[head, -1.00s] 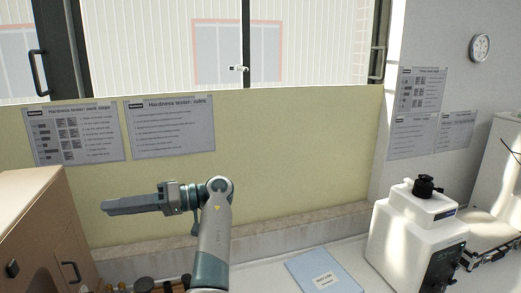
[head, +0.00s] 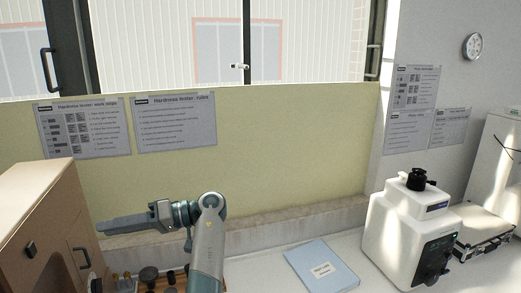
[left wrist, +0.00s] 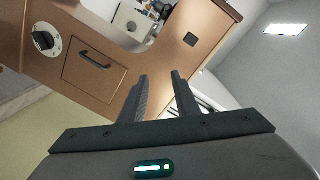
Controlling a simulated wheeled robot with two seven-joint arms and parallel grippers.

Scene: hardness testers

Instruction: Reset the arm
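My left gripper (head: 118,226) is raised at the lower left in the head view, pointing left, with the arm coming up from the bottom edge. The left wrist view shows its two dark fingers (left wrist: 158,82) apart, with nothing between them. In the head view the fingers overlap one another from the side. My right gripper is in neither view.
A brown cabinet (head: 45,215) stands at the left; its drawer and knob show in the left wrist view (left wrist: 95,78). A blue folder (head: 320,268) lies on the white counter.

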